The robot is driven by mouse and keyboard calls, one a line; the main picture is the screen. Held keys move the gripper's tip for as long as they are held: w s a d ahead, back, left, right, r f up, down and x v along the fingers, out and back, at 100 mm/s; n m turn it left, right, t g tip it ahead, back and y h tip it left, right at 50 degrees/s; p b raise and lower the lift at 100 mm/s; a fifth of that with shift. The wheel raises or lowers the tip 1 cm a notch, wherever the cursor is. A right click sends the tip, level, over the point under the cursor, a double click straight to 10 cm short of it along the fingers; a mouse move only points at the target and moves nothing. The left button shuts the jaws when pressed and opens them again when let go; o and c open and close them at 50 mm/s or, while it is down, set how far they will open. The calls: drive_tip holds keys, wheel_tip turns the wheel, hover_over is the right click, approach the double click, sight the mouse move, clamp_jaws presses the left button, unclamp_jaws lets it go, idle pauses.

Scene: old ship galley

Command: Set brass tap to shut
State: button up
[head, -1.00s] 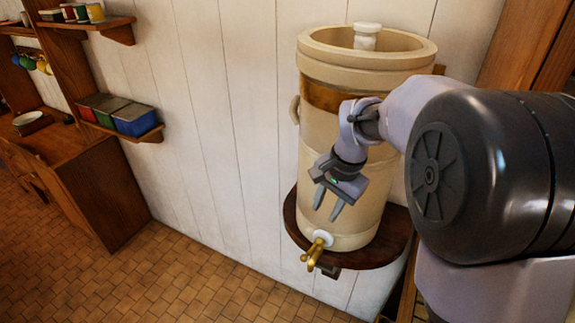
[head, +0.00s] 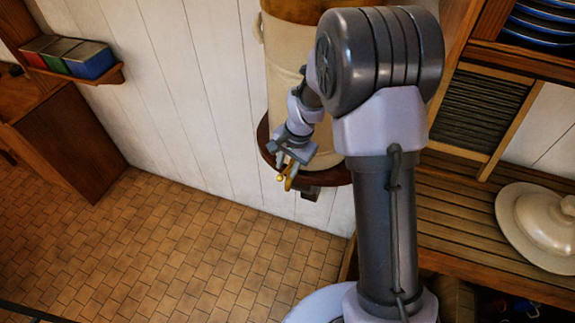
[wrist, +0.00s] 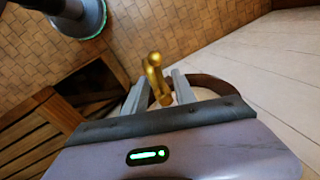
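The brass tap (head: 289,177) is low on the front of a cream water urn (head: 283,88), whose upper part is out of the head view. My gripper (head: 285,167) is right at the tap and hides part of it. The handle's exact setting is hard to tell.
The urn stands on a round dark wooden shelf (head: 265,150) against a white plank wall (head: 190,90). A slatted wooden counter (head: 455,220) with a cream lid (head: 545,220) is at the right. Tiled floor (head: 170,240) below the shelf is clear.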

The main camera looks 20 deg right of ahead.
clamp_jaws()
idle(1.4)
